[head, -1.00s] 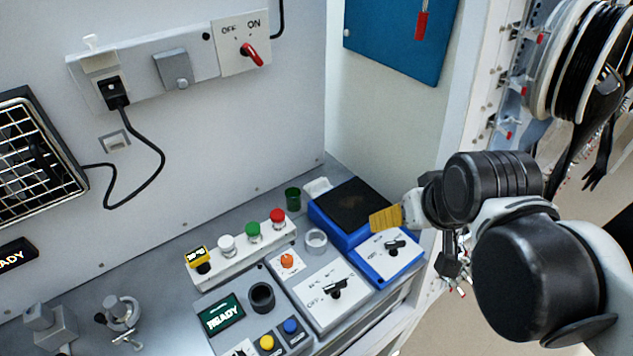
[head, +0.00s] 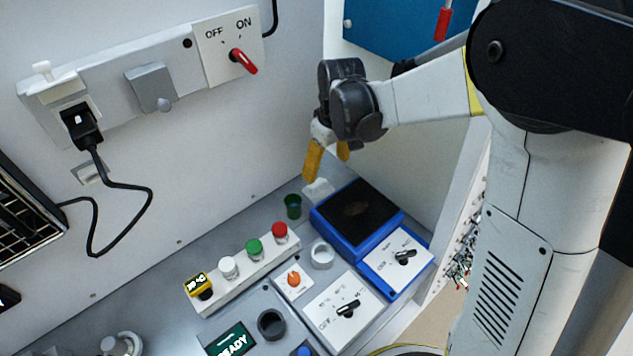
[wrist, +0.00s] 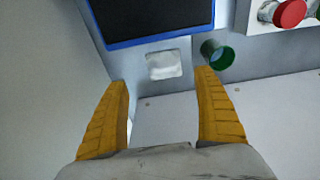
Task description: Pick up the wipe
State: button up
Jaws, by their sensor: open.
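The wipe (head: 317,191) is a small white folded piece lying on the grey bench behind the blue hotplate-like unit, near the back corner. In the wrist view the wipe (wrist: 164,65) shows between and beyond my fingertips, apart from them. My gripper (head: 328,164) has yellow fingers and hangs pointing down above the wipe. In the wrist view my gripper (wrist: 163,78) is open with nothing between its fingers.
A green cup (head: 293,206) stands just left of the wipe. The blue unit (head: 326,233) with a dark top (head: 358,211) sits close to its right. Walls close off the back and right.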

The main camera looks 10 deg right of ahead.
aim_at(319, 184)
notch_tip(319, 184, down, 3)
jog(key=shift+w+a+f+b, duration=0.1)
jog(key=shift+w+a+b, duration=0.05)
jog(key=shift+b, duration=0.25)
jog(key=f, duration=0.1)
jog(key=a+f+b, duration=0.1)
jog(key=f, duration=0.1)
jog(key=w+f+b, duration=0.1)
jog(key=f, duration=0.1)
jog(key=shift+a+f, duration=0.2)
jog(key=shift+a, duration=0.1)
jog(key=shift+r, duration=0.1)
jog(key=c, duration=1)
jog(key=shift+o, duration=0.2)
notch_tip(319, 184, up, 10)
jog(key=p, duration=0.3)
